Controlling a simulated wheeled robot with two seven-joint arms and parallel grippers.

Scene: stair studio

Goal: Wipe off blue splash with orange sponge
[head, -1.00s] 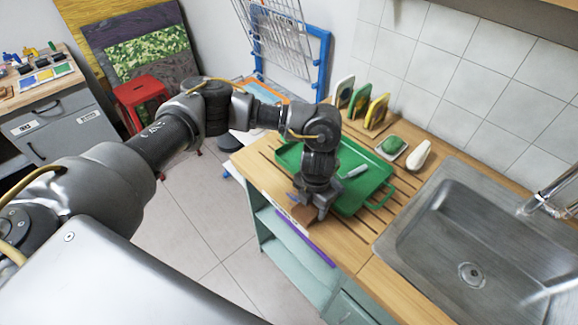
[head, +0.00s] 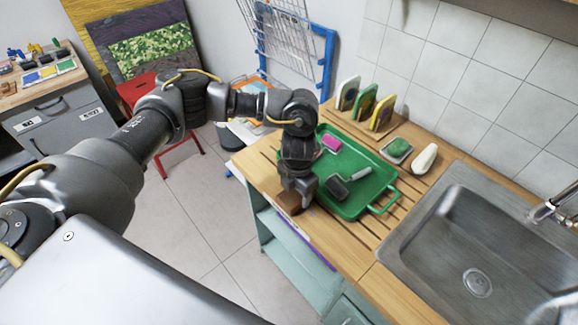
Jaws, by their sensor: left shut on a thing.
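My left gripper (head: 295,203) points down at the front left edge of the wooden counter, left of the green tray. It is shut on a brownish-orange block (head: 287,203), which looks like the orange sponge, at or just above the counter top. The gripper hides part of the block, so I cannot tell whether it touches the wood. I see no blue splash; the area under the gripper is hidden. My right gripper is not in view.
The green tray (head: 381,210) holds a pink block (head: 331,142) and a dark roller (head: 338,187). Behind are a green sponge (head: 399,146), a white bottle (head: 424,158) and upright coloured pieces (head: 364,102). The metal sink (head: 420,240) lies right.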

